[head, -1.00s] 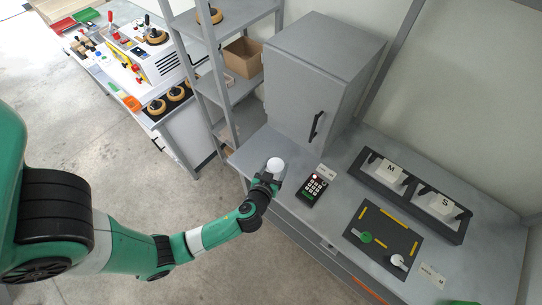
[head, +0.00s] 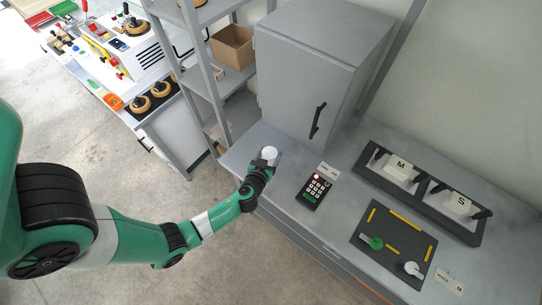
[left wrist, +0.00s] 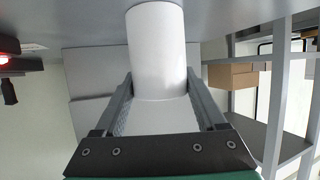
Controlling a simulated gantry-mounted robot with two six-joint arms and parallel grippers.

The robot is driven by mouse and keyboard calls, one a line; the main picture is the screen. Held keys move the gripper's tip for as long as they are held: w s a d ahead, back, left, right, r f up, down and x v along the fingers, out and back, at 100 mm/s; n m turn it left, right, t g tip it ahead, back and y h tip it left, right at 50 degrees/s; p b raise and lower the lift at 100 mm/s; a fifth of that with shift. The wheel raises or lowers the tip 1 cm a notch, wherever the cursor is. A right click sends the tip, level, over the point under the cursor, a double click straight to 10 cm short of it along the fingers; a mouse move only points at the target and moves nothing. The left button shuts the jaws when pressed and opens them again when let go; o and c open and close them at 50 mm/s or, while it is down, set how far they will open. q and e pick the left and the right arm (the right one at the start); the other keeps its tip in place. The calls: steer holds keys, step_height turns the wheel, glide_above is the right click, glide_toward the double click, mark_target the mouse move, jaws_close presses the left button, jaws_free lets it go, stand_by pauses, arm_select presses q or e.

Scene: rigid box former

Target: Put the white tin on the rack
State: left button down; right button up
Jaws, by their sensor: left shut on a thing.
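The white tin (head: 269,153) is a plain white cylinder near the left end of the grey bench. My left gripper (head: 264,164) is shut on it. In the left wrist view the tin (left wrist: 157,50) sits between the two fingers of the gripper (left wrist: 160,105). Whether the tin touches the bench top is hard to tell. The grey rack (head: 216,85) with open shelves stands to the left of the bench, and its shelves also show at the right of the left wrist view (left wrist: 270,140). My right gripper is not in view.
A cardboard box (head: 233,47) stands on a rack shelf. A grey cabinet (head: 310,75) stands on the bench behind the tin. A black keypad (head: 314,191) lies to the right, with a dark panel (head: 393,245) and the M and S holders (head: 420,190) beyond.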

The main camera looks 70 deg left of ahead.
arm_select(q)
steer(key=shift+w+a+r, duration=0.1)
steer(key=shift+r, duration=0.1)
steer(key=shift+f, duration=0.15)
steer(key=shift+c, duration=2)
jaws_free()
steer(key=shift+f, duration=0.1)
steer(key=o, duration=0.4)
steer(key=shift+r, duration=0.35)
steer(key=v, duration=0.8)
steer(key=shift+f+p, duration=0.15)
steer(key=shift+p, duration=0.25)
steer(key=p+v, duration=0.2)
steer(key=v, duration=0.2)
